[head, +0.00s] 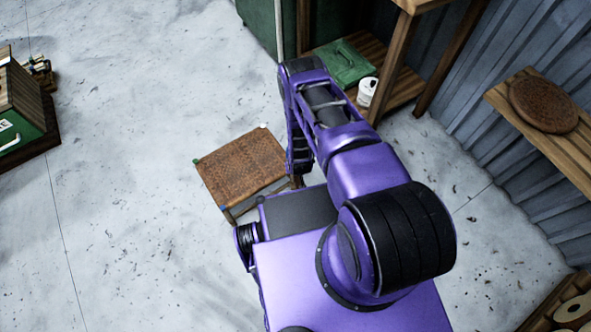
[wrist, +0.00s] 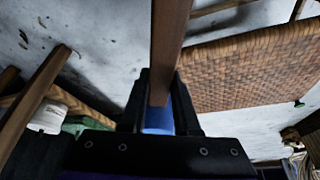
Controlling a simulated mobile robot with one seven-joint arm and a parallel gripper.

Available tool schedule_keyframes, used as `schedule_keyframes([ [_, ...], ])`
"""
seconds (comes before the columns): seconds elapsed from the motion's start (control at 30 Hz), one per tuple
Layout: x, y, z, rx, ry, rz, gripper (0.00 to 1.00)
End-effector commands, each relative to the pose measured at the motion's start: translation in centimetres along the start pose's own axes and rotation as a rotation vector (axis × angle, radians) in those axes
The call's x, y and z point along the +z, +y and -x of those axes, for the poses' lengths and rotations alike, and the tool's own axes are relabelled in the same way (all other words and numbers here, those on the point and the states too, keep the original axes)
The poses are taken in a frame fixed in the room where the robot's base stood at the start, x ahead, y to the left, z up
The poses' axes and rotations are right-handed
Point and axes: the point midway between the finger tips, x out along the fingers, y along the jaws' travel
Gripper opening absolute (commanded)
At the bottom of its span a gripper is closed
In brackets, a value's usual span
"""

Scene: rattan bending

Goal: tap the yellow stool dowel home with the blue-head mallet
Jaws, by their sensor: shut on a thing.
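The stool's brown woven seat (head: 242,163) shows left of my arm in the head view, with part of its legs below. The seat also fills the right side of the wrist view (wrist: 255,70). My gripper (wrist: 160,88) is shut in the wrist view, with blue material of the blue-head mallet (wrist: 157,121) between its fingers. A brown wooden bar (wrist: 168,40) runs from there to the top edge, probably the mallet's handle. In the head view my arm reaches down at the stool's right side and hides the gripper and mallet. I cannot make out the yellow dowel.
A wooden shelf rack (head: 393,90) with a green object (head: 342,64) and a white can (head: 367,92) stands behind my arm. A wall shelf (head: 560,135) holds a round woven piece (head: 543,104). A green-and-wood box (head: 22,110) is far left. The floor left of the stool is clear.

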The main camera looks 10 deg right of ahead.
Motion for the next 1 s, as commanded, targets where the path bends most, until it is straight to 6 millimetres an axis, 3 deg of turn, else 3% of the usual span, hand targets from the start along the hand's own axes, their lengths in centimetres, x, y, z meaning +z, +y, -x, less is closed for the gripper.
schedule_keyframes([
  [0.33,-0.2,0.0,0.3,0.0,0.001,0.0,0.0],
  [0.73,-1.8,0.0,4.3,0.0,0.0,0.0,0.0],
  [1.0,-1.9,0.0,4.7,0.0,0.0,0.0,0.0],
])
